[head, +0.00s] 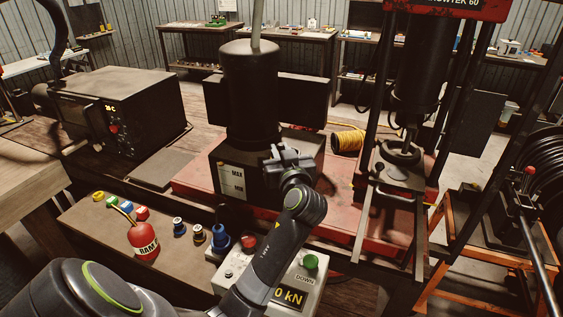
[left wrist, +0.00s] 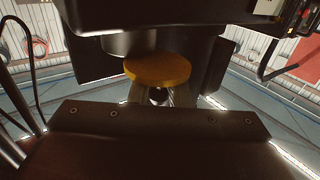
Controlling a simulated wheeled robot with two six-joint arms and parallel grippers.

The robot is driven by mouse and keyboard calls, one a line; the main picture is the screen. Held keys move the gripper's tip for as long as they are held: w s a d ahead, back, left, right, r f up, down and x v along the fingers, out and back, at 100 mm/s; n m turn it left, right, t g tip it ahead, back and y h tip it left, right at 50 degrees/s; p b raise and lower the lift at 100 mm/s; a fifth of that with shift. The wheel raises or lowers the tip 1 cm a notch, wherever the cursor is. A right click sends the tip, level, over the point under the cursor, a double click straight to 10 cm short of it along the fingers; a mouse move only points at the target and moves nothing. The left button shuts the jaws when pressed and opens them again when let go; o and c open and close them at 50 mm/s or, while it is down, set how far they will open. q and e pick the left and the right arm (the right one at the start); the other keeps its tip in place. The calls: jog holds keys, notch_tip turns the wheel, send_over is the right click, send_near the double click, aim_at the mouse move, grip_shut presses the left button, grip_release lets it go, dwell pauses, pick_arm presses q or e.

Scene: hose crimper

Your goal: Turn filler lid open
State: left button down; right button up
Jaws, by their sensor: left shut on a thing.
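The filler lid (left wrist: 157,70) is a round, flat, orange-yellow disc in the left wrist view, under a dark body. My left gripper (head: 287,155) is at the top of the black tank (head: 228,175) with the MAX and MIN gauge, toward its right side. In the left wrist view its fingers (left wrist: 158,97) reach up to the lid and are shut on it. In the head view the gripper hides the lid. My right gripper is in neither view.
A black motor cylinder (head: 250,95) stands on the tank, close behind the gripper. The press frame (head: 405,150) rises to the right.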

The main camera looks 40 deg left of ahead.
pick_arm(q)
jog(key=g+b, duration=0.1)
jog(key=n+g+y+b, duration=0.1)
jog(key=n+y, duration=0.1)
jog(key=shift+s+d+f+g+b, duration=0.2)
jog(key=shift+s+d+g+b, duration=0.1)
jog(key=shift+g+b, duration=0.1)
jog(key=shift+s+d+r+n+g+y+b, duration=0.1)
jog(key=shift+n+g+y+b, duration=0.2)
jog(key=shift+n+g+b, duration=0.35)
jog(key=shift+s+d+r+n+g+y+b, duration=0.1)
jog(key=shift+n+g+y+b, duration=0.3)
jog(key=shift+g, duration=0.45)
jog(key=c, duration=1.4)
grip_release()
jog(key=shift+c, duration=0.2)
